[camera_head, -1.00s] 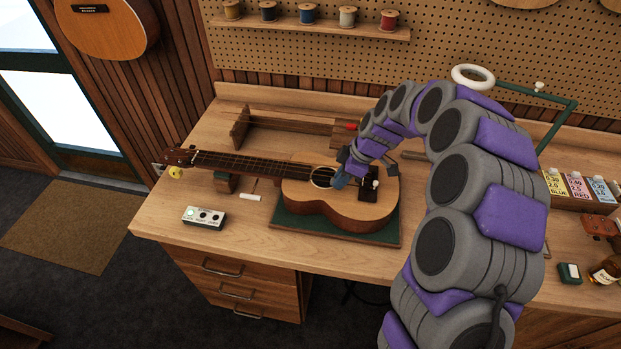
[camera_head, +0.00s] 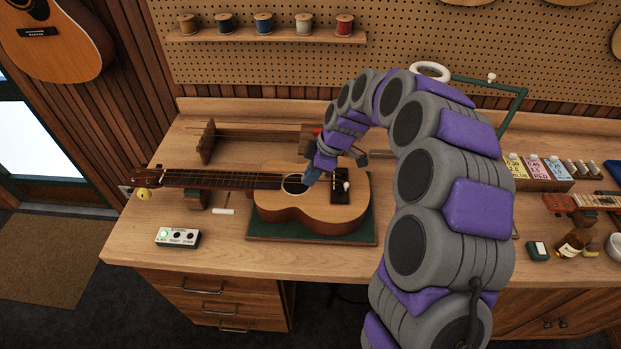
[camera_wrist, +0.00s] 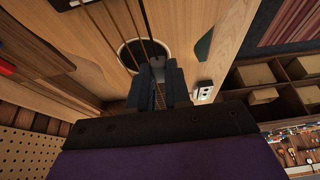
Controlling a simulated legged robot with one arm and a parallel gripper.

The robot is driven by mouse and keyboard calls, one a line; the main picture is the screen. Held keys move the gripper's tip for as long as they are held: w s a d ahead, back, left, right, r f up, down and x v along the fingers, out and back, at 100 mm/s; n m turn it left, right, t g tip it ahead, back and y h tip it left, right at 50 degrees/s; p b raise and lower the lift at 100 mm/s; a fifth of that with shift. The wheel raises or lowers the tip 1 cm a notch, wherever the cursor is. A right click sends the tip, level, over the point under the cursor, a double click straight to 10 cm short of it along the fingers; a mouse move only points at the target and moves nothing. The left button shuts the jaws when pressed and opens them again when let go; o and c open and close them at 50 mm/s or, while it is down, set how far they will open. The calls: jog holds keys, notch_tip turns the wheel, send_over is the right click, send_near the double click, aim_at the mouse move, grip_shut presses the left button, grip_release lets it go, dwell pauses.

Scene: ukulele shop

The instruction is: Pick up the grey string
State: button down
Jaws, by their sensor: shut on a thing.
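The ukulele (camera_head: 318,212) lies face up on a green mat (camera_head: 265,233) on the bench, its neck to the left. My gripper (camera_head: 308,181) is low over the body, at the right edge of the sound hole. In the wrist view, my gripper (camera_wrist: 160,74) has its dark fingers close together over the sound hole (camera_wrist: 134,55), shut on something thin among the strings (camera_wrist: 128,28). This appears to be the grey string, but its colour and the grasp point are mostly hidden by the fingers. The bridge (camera_head: 341,187) is just right of the gripper.
A wooden rack (camera_head: 207,142) stands behind the neck. A small button box (camera_head: 177,238) with a green light and a white stick (camera_head: 224,211) lie in front. Spools (camera_head: 303,23) line the shelf. Labelled boxes (camera_head: 533,168) and a bottle (camera_head: 571,244) stand at right.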

jog(key=shift+s+r, duration=0.15)
jog(key=shift+s, duration=0.25)
jog(key=s+d+r+p, duration=0.2)
jog(key=s, duration=1.3)
jog(key=r+p, duration=0.1)
jog(key=r, duration=0.3)
jog(key=shift+d+r, duration=0.2)
